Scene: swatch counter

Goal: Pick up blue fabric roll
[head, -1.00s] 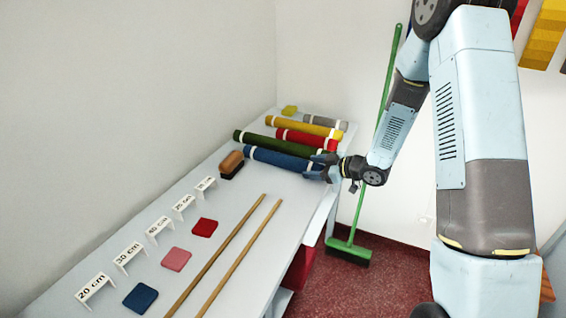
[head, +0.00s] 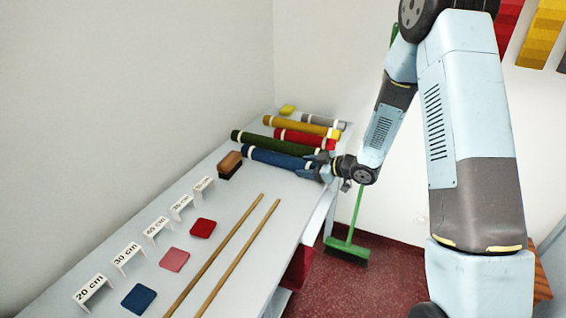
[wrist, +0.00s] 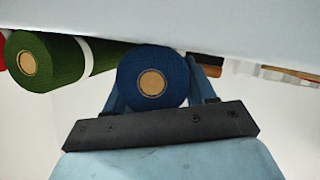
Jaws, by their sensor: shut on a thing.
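The blue fabric roll (head: 276,158) lies at the near end of the row of rolls on the counter in the head view. My gripper (head: 318,166) is at its right end, near the counter's right edge. In the wrist view the end of the blue roll (wrist: 152,78), with its tan core, sits between the two fingers of my gripper (wrist: 158,88). The gripper is shut on the roll. Whether the roll is lifted off the counter cannot be told. The fingertips are partly hidden behind the roll.
A green roll (head: 272,143) lies close behind the blue one. Red (head: 300,138), yellow (head: 290,126) and grey (head: 322,121) rolls lie beyond. Two wooden sticks (head: 236,244) and fabric swatches (head: 174,259) lie nearer. A green broom (head: 347,250) stands right of the counter.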

